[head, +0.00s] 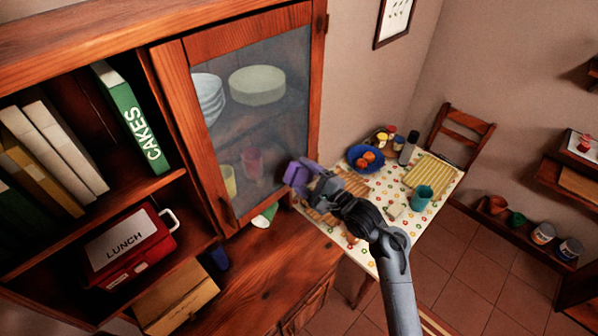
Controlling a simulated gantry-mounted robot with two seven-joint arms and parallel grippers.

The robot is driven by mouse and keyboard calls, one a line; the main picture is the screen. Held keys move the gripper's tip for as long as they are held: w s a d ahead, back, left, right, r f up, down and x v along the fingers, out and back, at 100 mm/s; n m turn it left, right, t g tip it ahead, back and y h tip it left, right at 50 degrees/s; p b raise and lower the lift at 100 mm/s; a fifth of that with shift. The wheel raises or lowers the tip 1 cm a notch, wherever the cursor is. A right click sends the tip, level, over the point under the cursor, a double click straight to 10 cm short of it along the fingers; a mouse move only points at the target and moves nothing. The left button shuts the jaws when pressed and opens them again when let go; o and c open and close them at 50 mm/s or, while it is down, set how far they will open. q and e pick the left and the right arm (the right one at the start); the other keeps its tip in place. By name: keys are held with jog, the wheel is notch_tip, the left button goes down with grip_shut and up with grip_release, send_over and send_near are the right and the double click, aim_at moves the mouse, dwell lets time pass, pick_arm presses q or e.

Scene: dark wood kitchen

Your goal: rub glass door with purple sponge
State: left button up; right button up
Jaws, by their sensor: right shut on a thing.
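The glass door (262,130) is a wood-framed cabinet door at the upper middle of the head view. It looks shut, and its pane is hazy, with plates and cups showing dimly behind it. The purple sponge (296,174) is at the lower right edge of the door. My right gripper (312,180) is shut on the sponge and holds it by the door frame. I cannot tell whether the sponge touches the door. My right arm comes up from the bottom right. My left gripper is not in view.
Open shelves on the left hold books and a red lunch box (128,248). A wooden counter (270,270) lies below the door. Behind my arm, a table with a flowered cloth (385,205) carries a blue bowl (362,158) and a teal cup (421,198). A chair (462,135) stands behind.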

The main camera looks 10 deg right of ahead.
jog(key=shift+s+d, duration=0.1)
dwell(0.3)
jog(key=shift+v, duration=1.45)
jog(key=shift+r, duration=0.1)
